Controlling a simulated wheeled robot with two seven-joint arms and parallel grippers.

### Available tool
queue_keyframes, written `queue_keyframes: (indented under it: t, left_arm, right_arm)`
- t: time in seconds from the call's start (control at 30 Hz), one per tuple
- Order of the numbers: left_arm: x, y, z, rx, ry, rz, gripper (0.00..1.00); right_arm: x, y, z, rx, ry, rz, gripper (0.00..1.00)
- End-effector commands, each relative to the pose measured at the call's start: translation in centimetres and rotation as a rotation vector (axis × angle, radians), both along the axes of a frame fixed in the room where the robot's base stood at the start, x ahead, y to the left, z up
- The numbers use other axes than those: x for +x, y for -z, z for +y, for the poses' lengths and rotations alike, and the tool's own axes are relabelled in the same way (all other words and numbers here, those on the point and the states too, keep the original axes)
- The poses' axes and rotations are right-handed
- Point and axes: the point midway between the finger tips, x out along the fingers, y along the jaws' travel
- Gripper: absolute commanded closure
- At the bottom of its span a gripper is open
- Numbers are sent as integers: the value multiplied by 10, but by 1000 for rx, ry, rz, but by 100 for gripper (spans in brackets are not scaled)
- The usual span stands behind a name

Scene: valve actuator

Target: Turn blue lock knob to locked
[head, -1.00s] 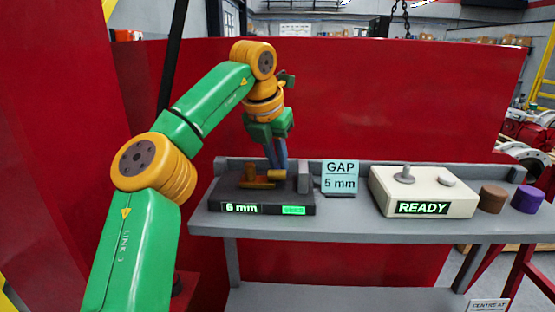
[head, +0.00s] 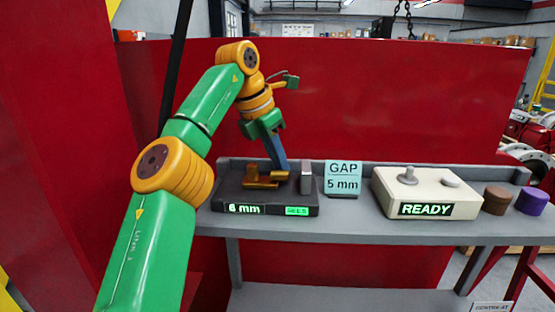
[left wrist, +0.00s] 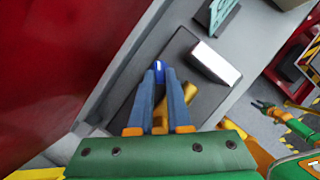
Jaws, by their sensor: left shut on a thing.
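The dark fixture (head: 228,194) stands on the grey bench, its display reading 6 mm beside a green panel. It carries an orange-brown part (head: 265,181) and a grey upright block (head: 306,178). My left gripper (head: 282,166) reaches down to it with its fingers tilted. In the left wrist view, the left gripper (left wrist: 158,71) is shut on the blue knob (left wrist: 158,66), which shows between its fingertips. The knob is hidden by the fingers in the head view, and its turn angle cannot be read. My right gripper (left wrist: 266,108) shows small at the right of the left wrist view.
A teal sign (head: 343,176) reads GAP 5 mm. A cream box (head: 388,204) shows READY and has two knobs on top. A brown cylinder (head: 496,201) and a purple cylinder (head: 532,201) stand at the right end. A red wall (head: 400,100) rises behind the bench.

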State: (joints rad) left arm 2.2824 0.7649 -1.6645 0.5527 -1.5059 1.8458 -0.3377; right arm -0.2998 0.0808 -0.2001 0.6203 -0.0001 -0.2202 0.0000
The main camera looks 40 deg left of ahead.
Motion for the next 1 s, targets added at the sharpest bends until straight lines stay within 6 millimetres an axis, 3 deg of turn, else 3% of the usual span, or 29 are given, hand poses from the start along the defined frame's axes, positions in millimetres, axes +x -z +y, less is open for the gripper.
queue_keyframes:
  t: [0.67,0.7,0.8,1.0]
  left_arm:
    - [-1,3,0,-2,71,10,100]
    - [-1,3,0,-2,71,10,76]
    - [-1,3,0,-2,71,8,54]
    - [-1,2,0,-1,70,5,54]
  right_arm:
    - [0,1,0,0,0,0,61]
    - [0,1,0,0,0,0,61]
    - [0,1,0,0,0,0,61]
    - [0,1,0,0,0,0,61]
